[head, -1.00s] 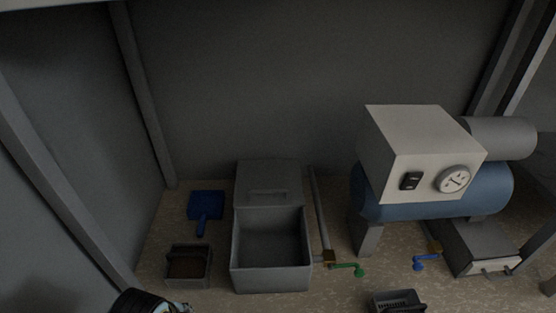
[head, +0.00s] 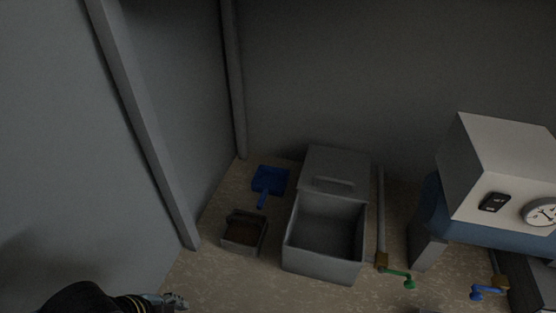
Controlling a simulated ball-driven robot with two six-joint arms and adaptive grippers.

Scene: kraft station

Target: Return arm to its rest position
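My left gripper (head: 172,301) shows at the bottom left of the head view, at the end of a dark arm with yellow bands. It is small and dim, and I cannot tell whether its fingers are open or shut. It is apart from the objects on the floor, below and left of a small brown-filled box. My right gripper is not in view.
The small box (head: 244,233), a blue dustpan (head: 269,180) and an open grey bin (head: 325,268) stand on the speckled floor. A pipe has a green-handled valve (head: 397,274). A blue-handled valve (head: 489,290) sits by a machine (head: 503,170) at right. Walls and posts enclose the left.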

